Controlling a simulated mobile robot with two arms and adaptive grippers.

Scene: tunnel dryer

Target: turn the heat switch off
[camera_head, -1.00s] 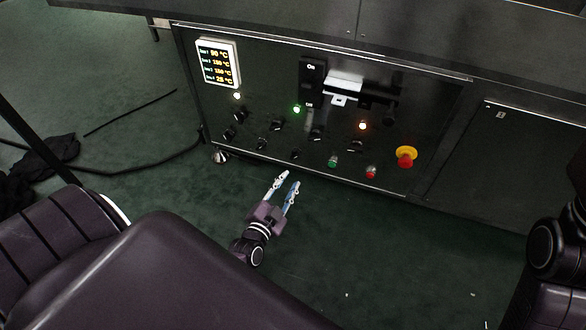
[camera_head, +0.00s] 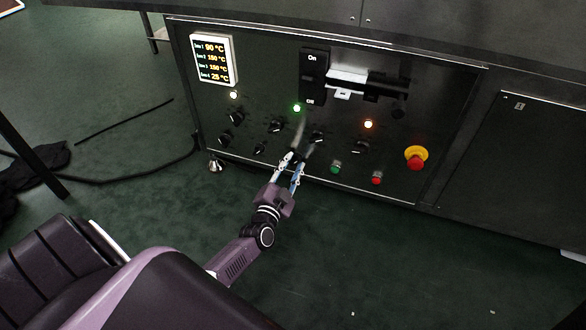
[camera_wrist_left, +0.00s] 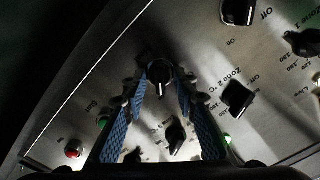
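The black control panel (camera_head: 220,150) carries several black rotary knobs; I cannot read which one is labelled as the heat switch. My left gripper (camera_head: 295,158) is at the panel's lower middle, its fingers pointing at the knobs. In the left wrist view its blue fingers (camera_wrist_left: 162,88) are spread, with a black knob (camera_wrist_left: 160,72) showing between the tips. I cannot tell whether they touch it. Another knob (camera_wrist_left: 175,135) shows between the fingers, and a knob marked Zone 2 (camera_wrist_left: 238,97) is to their right. My right gripper is out of view.
A large On/Off switch (camera_head: 313,76) and a display (camera_head: 213,60) sit above the knobs. A green button (camera_head: 336,167), a red button (camera_head: 377,178) and a yellow-red emergency stop (camera_head: 416,157) are to the right. A black cable (camera_head: 120,174) lies on the floor.

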